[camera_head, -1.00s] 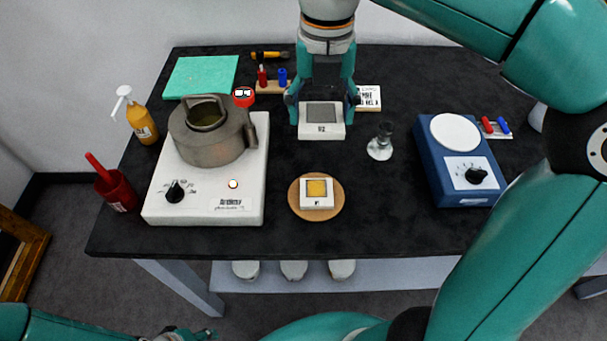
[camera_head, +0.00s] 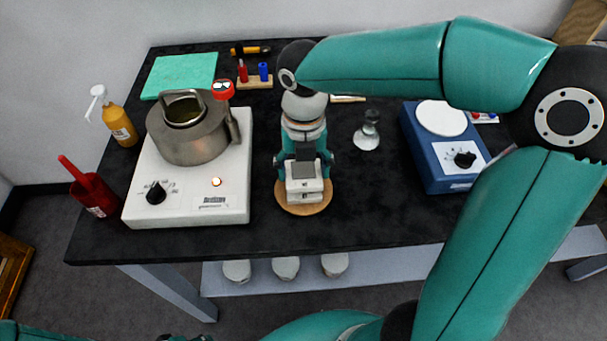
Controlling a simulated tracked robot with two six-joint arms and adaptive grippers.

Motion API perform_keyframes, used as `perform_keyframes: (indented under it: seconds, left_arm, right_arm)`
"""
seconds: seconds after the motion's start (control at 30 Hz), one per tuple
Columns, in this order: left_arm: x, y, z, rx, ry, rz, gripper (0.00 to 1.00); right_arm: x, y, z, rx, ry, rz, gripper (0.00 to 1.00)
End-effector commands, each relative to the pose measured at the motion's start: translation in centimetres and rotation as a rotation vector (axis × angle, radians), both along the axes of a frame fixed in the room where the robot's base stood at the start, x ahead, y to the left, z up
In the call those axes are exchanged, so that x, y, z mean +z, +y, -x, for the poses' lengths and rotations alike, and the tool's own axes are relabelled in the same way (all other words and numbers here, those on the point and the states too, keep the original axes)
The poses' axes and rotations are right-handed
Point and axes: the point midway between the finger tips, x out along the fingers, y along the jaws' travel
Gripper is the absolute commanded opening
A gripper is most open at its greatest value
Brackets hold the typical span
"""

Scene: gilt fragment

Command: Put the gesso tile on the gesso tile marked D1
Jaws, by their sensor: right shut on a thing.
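My right gripper (camera_head: 303,176) points down over the round wooden disc, shut on a white gesso tile (camera_head: 305,184) with a grey square on top. A second white gesso tile (camera_head: 306,197) lies on the disc (camera_head: 303,211) directly below the held one; only its front part shows. Its gold-coloured square and most of its top are hidden now. The held tile looks lined up over it, but I cannot tell whether the two touch. The marks on the front faces are too small to read surely. My left gripper does not show; only bits of my left arm are at the bottom edge.
A white hotplate (camera_head: 200,206) with a metal pot (camera_head: 188,135) stands close on the left. A glass piece (camera_head: 368,131) and a blue device (camera_head: 440,150) stand to the right.

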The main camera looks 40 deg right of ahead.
Motion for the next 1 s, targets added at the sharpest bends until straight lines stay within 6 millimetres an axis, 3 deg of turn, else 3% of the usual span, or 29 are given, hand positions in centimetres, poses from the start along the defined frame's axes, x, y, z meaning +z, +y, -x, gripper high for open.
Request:
perform_keyframes:
  seconds: [0.13, 0.43, 0.47, 0.6, 1.0]
  left_arm:
    - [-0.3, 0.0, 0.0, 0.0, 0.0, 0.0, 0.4]
    - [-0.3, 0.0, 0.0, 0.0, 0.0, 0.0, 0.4]
    - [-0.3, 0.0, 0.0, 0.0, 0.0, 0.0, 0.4]
    - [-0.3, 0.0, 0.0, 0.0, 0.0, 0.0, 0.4]
    - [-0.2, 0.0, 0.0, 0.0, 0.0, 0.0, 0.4]
  right_arm:
    - [-2.0, 0.0, 0.0, 0.001, 0.002, 0.0, 0.32]
    - [-2.2, 0.0, 0.0, 0.001, -0.001, 0.001, 0.32]
    - [-2.3, 0.0, 0.0, 0.001, 0.0, 0.0, 0.74]
    - [-2.2, 0.0, 0.0, 0.001, 0.0, 0.0, 0.97]
    - [-1.9, 0.0, -0.1, 0.0, -0.001, 0.0, 0.97]
